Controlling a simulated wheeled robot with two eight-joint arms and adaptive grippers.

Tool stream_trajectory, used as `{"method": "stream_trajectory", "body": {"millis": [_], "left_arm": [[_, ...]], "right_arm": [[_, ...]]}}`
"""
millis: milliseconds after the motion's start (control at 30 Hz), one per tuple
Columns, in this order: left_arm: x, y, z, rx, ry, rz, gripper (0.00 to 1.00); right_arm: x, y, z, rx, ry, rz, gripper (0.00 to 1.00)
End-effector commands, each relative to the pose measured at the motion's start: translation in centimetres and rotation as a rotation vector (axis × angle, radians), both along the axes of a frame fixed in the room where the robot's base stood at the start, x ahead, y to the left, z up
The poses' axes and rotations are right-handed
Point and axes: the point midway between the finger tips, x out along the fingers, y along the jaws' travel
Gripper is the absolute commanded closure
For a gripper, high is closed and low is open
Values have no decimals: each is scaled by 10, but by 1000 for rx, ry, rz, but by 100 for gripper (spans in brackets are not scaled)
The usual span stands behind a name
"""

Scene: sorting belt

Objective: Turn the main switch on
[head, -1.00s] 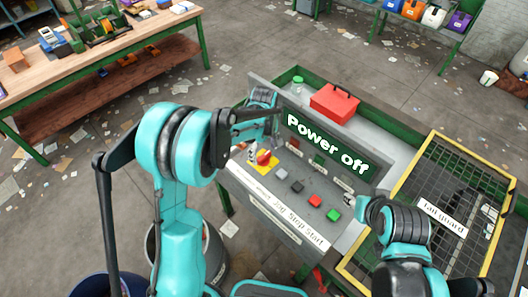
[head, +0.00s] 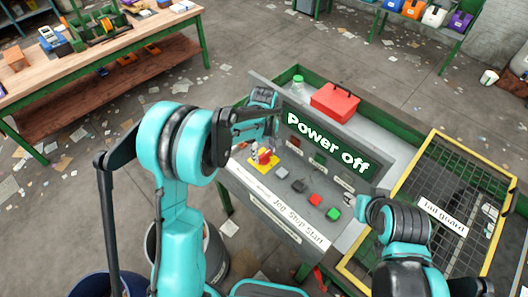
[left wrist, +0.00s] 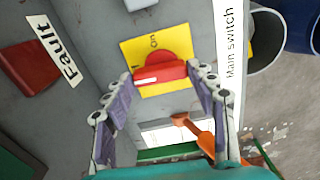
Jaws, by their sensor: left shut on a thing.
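The main switch is a red knob (head: 265,156) on a yellow plate (head: 256,168) at the left end of the grey control panel (head: 300,172). In the left wrist view the red knob (left wrist: 160,73) sits between the two fingers of my left gripper (left wrist: 172,82), near the "on" mark. My left gripper (head: 272,147) is shut on the knob. The display (head: 325,146) reads "Power off". My right gripper (head: 352,202) is near the panel's right end, mostly hidden by its own arm, and I cannot tell its jaw state.
Grey, black, red (head: 315,200) and green (head: 333,214) buttons line the panel right of the switch. A red toolbox (head: 334,103) stands behind the display. A yellow-framed mesh guard (head: 408,170) lies to the right. A red Fault lamp (left wrist: 28,66) shows in the left wrist view.

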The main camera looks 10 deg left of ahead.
Motion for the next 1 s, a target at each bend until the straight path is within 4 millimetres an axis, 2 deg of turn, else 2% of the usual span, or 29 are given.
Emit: {"method": "stream_trajectory", "body": {"millis": [267,1000], "left_arm": [[0,-1,-2,-1,-1,-192,72],[-2,-2,-1,-1,-1,-894,72]], "right_arm": [[0,0,-16,0,0,0,60],[0,0,-49,0,0,0,60]]}}
